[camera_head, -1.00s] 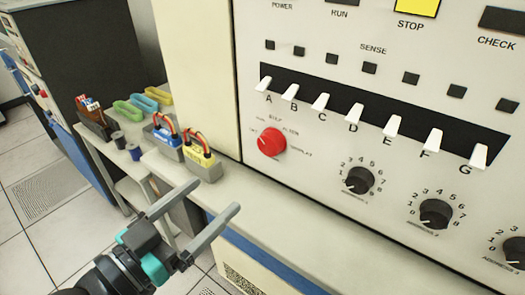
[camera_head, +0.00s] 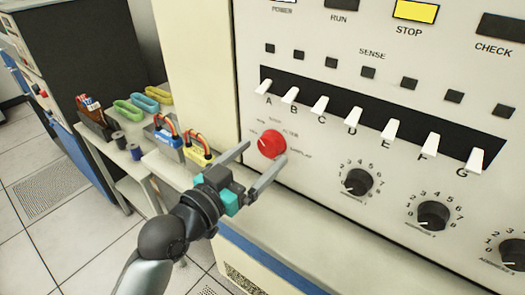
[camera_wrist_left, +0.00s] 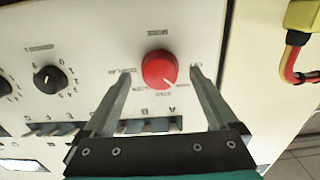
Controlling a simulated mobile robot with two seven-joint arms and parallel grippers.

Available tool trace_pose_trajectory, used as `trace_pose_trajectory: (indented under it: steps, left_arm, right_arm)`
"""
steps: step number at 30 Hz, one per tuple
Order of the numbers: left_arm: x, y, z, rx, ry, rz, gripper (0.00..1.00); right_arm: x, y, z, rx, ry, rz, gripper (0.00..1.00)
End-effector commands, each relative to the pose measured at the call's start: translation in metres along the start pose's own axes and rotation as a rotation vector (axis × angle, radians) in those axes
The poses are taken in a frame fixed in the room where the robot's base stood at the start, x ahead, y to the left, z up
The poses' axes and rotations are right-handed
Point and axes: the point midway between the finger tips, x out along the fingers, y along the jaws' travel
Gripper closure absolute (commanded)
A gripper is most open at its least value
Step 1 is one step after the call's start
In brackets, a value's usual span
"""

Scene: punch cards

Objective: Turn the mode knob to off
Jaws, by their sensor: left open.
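The red mode knob (camera_head: 271,144) sits at the left of the cream control panel, below switch A. Small labels ring it. In the left wrist view the red knob (camera_wrist_left: 159,67) lies between and just beyond the fingertips, and a white pointer mark shows on it. My left gripper (camera_head: 265,155) is open, with one finger to each side of the knob. In the left wrist view the gripper (camera_wrist_left: 160,70) shows both fingers apart, with gaps beside the knob. Whether a finger touches the knob is not clear. My right gripper is not in view.
White switches (camera_head: 353,118) run along a black strip above. Black address knobs (camera_head: 358,182) are at the right. A blue plug block (camera_head: 167,146) and a yellow one (camera_head: 198,153) with cables stand on the ledge left of the gripper. The ledge front (camera_head: 310,215) is clear.

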Motion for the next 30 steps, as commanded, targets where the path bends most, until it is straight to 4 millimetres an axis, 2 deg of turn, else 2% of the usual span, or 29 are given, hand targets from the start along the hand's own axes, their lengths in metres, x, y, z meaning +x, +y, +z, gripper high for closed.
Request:
trace_pose_trajectory:
  steps: [6,15,30]
  left_arm:
    - [0.015,0.000,0.000,0.001,0.000,0.001,0.07]
    - [0.016,0.000,0.000,0.001,0.000,0.001,0.08]
    - [0.016,0.000,0.000,0.001,0.000,0.000,0.64]
  right_arm:
    - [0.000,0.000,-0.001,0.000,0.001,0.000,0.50]
    - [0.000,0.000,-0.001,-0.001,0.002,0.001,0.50]
    - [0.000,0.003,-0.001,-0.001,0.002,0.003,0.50]
